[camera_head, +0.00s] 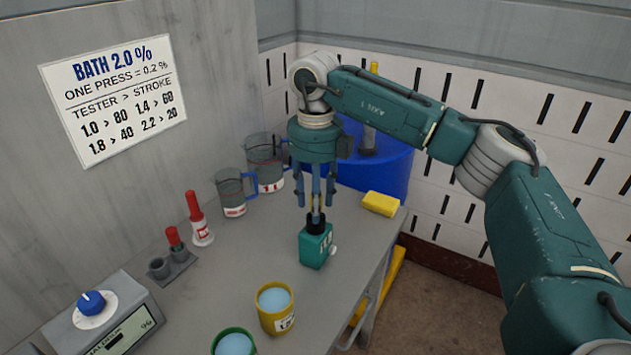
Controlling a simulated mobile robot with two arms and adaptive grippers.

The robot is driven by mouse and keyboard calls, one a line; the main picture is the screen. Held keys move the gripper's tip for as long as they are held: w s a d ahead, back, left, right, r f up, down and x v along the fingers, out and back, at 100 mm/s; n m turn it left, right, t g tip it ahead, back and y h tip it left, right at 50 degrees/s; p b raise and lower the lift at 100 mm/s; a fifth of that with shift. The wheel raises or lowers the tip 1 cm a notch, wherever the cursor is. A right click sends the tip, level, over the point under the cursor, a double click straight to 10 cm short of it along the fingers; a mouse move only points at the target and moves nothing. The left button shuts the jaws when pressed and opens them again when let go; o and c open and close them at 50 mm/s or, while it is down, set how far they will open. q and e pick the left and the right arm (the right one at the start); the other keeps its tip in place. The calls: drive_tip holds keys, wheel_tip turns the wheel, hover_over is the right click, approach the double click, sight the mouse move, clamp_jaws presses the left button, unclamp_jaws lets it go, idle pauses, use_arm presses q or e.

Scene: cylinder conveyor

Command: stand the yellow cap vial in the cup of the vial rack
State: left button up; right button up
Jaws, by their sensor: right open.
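The vial rack (182,270) is a small dark grey block at the left of the bench. A red-capped vial (174,238) stands in its rear cup, and its front cup (159,267) looks empty. I cannot make out a yellow cap vial anywhere in view. My right gripper (317,212) points down and is open, its fingers just above or around the black top of a teal bottle (315,247). Something small and yellowish shows between the fingers; I cannot tell what it is. My left gripper is out of view.
A red-capped white bottle (201,222), two clear jugs (231,190) (266,165) and a yellow sponge (381,203) stand on the bench (225,285). Yellow (277,318) and green (234,344) cups are in front. A tester (118,318) is at left, a blue drum (390,165) behind.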

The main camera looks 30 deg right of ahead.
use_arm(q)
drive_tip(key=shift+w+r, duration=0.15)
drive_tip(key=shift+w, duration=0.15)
use_arm(e)
drive_tip(key=shift+f, duration=0.55)
clamp_jaws()
drive_tip(key=c, duration=0.7)
unclamp_jaws()
clamp_jaws()
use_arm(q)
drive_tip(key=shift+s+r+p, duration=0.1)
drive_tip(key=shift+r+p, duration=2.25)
use_arm(e)
drive_tip(key=shift+r, duration=3.3)
